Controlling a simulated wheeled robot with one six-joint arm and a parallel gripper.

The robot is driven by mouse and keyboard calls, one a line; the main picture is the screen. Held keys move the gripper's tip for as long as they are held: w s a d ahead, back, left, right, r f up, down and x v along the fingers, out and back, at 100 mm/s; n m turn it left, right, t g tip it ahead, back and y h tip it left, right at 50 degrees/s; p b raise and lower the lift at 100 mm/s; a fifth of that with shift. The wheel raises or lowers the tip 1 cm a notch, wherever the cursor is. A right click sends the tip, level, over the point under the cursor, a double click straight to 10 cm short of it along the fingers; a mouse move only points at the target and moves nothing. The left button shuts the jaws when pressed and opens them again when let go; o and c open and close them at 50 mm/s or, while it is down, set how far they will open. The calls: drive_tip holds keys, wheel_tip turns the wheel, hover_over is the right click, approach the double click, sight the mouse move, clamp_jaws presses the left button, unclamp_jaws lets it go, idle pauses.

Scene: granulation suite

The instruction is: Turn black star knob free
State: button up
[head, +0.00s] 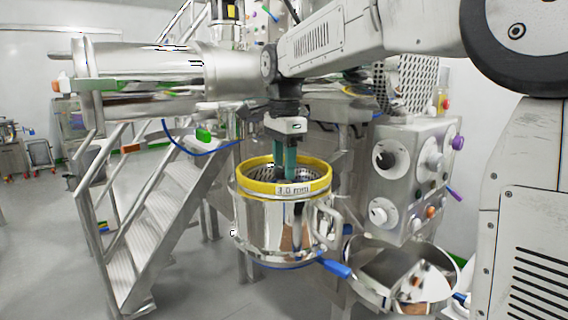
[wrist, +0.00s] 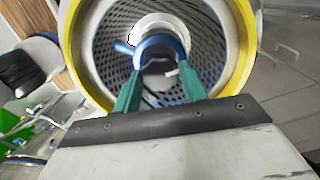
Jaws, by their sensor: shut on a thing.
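My gripper (head: 285,176) points down into a steel drum with a yellow rim (head: 243,184), marked "1.0 mm". In the wrist view my gripper's green fingers (wrist: 159,68) reach into the drum's perforated inside. In the head view the drum wall hides what the fingers hold.
A steel bowl (head: 452,268) stands at the lower right, below a grey panel with knobs (head: 415,160). A blue-tipped handle (head: 336,268) sticks out at the drum's base. Metal stairs (head: 165,208) stand at the left.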

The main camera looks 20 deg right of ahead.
drive_tip(key=n, duration=1.5)
drive_tip(key=shift+n, duration=0.3)
drive_tip(key=n, duration=0.3)
drive_tip(key=shift+n, duration=0.3)
drive_tip(key=n, duration=0.4)
drive_tip(key=shift+n, duration=0.3)
drive_tip(key=n, duration=0.3)
drive_tip(key=shift+n, duration=2.2)
